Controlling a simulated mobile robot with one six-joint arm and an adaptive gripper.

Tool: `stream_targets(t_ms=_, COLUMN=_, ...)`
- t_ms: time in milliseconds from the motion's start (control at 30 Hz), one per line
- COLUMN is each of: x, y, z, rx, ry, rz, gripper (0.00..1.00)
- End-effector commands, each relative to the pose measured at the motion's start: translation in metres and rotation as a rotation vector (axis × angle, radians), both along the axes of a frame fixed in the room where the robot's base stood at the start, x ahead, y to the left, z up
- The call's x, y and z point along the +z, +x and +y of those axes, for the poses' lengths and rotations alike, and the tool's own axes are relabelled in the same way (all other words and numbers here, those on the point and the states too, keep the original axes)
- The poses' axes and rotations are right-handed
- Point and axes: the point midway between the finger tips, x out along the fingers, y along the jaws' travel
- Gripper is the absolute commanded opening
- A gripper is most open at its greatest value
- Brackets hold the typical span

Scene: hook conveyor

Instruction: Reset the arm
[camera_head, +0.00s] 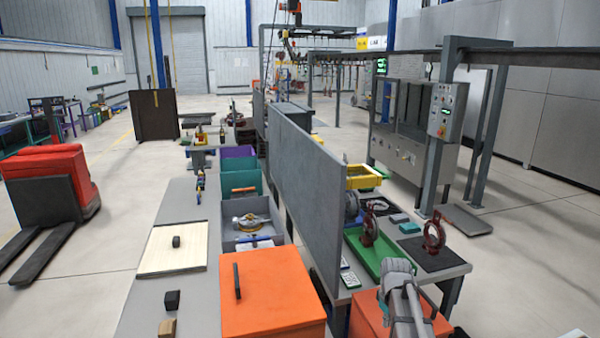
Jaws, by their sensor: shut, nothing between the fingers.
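Part of my grey arm (405,300) shows at the bottom right, above the right-hand bench. It looks folded, with a rounded joint at its far end. My gripper's fingers do not show in this view. An orange box (370,318) stands beside and partly behind the arm.
A tall grey panel (300,185) divides the two benches. The left bench has an orange box with a black handle (275,290). The right bench has a green tray (372,255) and a dark red hook-like part (434,236). A red pallet truck (48,190) stands at left.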

Motion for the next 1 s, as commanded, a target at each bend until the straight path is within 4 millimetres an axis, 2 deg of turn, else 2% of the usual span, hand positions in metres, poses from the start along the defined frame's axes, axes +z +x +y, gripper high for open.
stream_targets(t_ms=33, x=0.0, y=-0.022, z=0.012, rx=-0.05, ry=0.0, rz=0.0, gripper=0.0)
stream_targets(t_ms=200, x=0.0, y=-0.069, z=0.045, rx=-0.244, ry=0.0, rz=0.0, gripper=0.0)
stream_targets(t_ms=400, x=0.0, y=-0.117, z=0.072, rx=-0.449, ry=0.001, rz=0.0, gripper=0.0)
stream_targets(t_ms=500, x=0.0, y=-0.132, z=0.081, rx=-0.52, ry=0.001, rz=0.0, gripper=0.0)
stream_targets(t_ms=667, x=0.0, y=-0.142, z=0.086, rx=-0.579, ry=0.001, rz=0.0, gripper=0.0)
stream_targets(t_ms=1000, x=0.0, y=-0.142, z=0.086, rx=-0.588, ry=0.0, rz=0.0, gripper=0.0)
